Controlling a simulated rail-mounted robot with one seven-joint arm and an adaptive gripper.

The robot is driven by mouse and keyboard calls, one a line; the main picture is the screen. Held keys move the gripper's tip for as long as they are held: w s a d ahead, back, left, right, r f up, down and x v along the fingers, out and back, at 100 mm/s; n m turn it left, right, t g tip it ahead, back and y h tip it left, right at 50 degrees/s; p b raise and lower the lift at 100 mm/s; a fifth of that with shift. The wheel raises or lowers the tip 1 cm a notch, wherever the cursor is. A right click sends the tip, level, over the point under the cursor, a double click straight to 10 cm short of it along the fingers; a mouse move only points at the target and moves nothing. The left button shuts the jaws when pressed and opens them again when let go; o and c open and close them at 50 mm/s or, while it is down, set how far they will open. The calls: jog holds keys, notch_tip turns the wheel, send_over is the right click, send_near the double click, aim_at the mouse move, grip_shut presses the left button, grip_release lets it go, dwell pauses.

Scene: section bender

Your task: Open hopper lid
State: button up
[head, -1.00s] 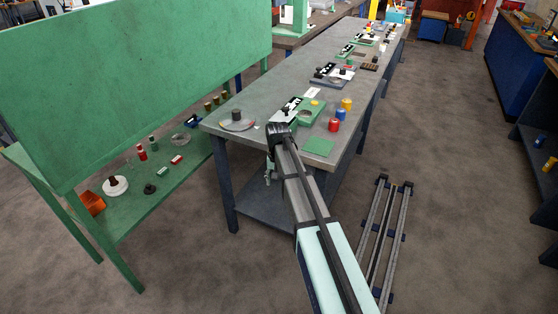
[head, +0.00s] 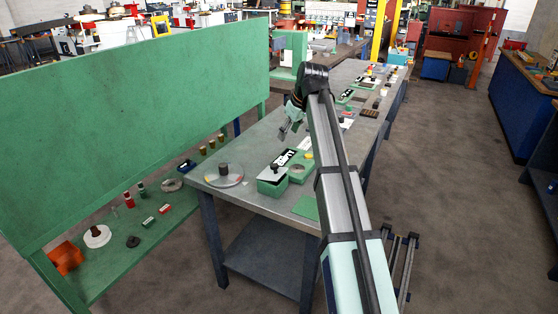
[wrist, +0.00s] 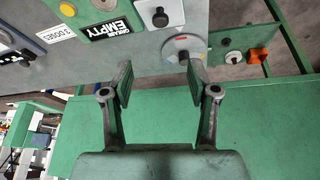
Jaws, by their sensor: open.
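A small green hopper box (head: 270,187) stands at the near end of the long grey bench. A pale grey lid (head: 286,175) with a dark knob (head: 275,167) lies over its top. In the wrist view the lid (wrist: 172,9) and its black knob (wrist: 160,18) show at the top edge, partly cut off. My gripper (head: 290,130) is open and empty. It hangs in the air above the bench, beyond the hopper and apart from it. In the wrist view the spread fingers (wrist: 160,81) have nothing between them.
A tall green board (head: 140,130) rises left of the bench, above a shelf of small parts. Several fixtures stand farther along the bench.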

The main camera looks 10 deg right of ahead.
aim_at(275, 165)
jog(key=p+x, duration=0.3)
jog(key=x, duration=1.4)
jog(key=shift+s+f+p, duration=0.1)
jog(key=shift+f+p, duration=0.2)
jog(key=shift+p, duration=0.1)
grip_shut()
